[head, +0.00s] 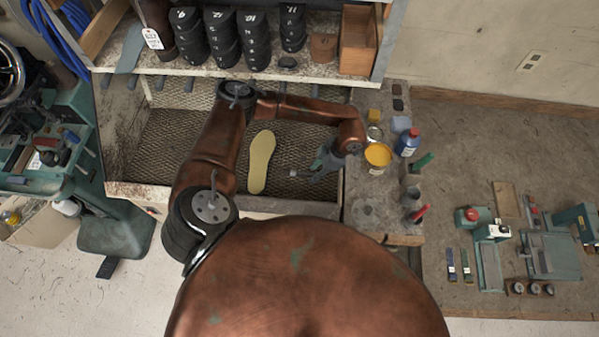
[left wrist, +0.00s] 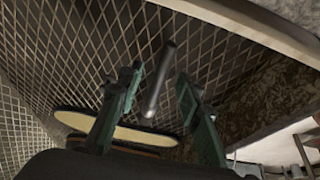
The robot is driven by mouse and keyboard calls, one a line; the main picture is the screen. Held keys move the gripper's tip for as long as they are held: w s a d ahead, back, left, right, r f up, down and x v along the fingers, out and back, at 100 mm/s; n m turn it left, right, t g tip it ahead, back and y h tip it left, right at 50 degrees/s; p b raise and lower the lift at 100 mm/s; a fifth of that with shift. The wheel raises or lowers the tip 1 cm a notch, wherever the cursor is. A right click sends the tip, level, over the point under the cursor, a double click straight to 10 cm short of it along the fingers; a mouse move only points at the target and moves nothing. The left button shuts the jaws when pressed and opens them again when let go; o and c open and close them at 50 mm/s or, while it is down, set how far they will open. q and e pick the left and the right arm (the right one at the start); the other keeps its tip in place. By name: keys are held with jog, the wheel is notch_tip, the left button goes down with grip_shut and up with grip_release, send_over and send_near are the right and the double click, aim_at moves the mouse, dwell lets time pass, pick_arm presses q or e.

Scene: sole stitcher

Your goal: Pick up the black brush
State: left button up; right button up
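My left gripper (head: 316,172) reaches over the mesh-lined bin below the shelf, its fingers pointing left and down. In the left wrist view the two green fingers (left wrist: 160,92) stand apart, so it is open. A dark rod with a paler near end (left wrist: 158,82) shows in the gap between them, touching neither finger as far as I see. It may be the black brush's handle; no bristles show. In the head view a small dark piece (head: 292,173) shows at the fingertips, too small to identify. My right gripper is not in view.
A yellow insole (head: 261,161) lies in the mesh bin (head: 165,140), left of the gripper. The bench right of the bin holds an open yellow pot (head: 377,155) and a blue bottle (head: 408,142). A shelf with black stacked forms (head: 222,35) stands behind.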

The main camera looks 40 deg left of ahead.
pick_arm(q)
jog(key=shift+d, duration=0.1)
jog(key=shift+c, duration=0.5)
grip_shut()
jog(key=shift+r, duration=0.1)
